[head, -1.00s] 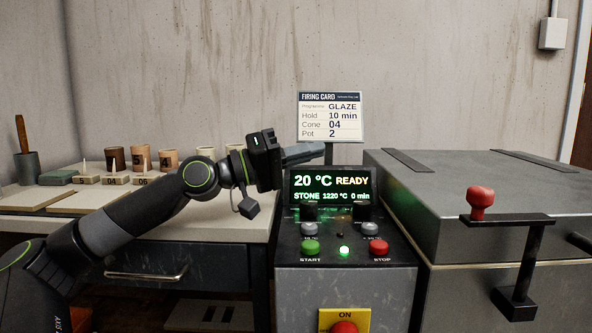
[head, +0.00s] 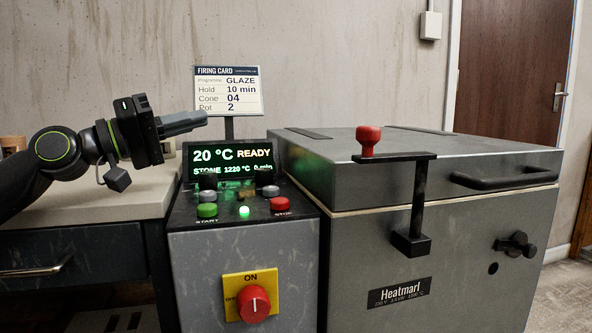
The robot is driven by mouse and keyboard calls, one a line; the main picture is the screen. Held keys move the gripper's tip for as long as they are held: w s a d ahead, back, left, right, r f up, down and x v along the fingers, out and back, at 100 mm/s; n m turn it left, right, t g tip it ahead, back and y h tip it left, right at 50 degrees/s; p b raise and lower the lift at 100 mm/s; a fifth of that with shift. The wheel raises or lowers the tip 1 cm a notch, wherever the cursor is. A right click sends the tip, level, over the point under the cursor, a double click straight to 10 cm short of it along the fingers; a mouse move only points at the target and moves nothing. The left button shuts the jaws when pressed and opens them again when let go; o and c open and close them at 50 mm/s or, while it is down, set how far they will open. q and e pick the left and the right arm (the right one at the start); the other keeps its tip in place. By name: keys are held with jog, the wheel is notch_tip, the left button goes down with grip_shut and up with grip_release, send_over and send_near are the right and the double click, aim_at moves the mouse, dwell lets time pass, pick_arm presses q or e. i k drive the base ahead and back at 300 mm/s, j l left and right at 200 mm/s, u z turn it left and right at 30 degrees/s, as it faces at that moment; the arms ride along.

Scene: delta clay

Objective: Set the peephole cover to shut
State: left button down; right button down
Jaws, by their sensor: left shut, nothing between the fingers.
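The peephole cover (head: 515,244) is a small black piece with a knob on the right part of the grey kiln's front (head: 460,230). A dark round peephole (head: 493,268) shows just below and left of it, uncovered. My left gripper (head: 205,118) is shut and empty, pointing right, in front of the firing card and above the control box. It is far to the left of the cover and higher. My right gripper is not in view.
A black lever with a red knob (head: 369,140) juts from the kiln front, between my left gripper and the cover. A black lid handle (head: 504,178) sticks out above the cover. The control box (head: 200,260) stands left of the kiln. Floor shows free at right.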

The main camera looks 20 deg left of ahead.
aim_at(517, 245)
jog(key=k+l, duration=0.8)
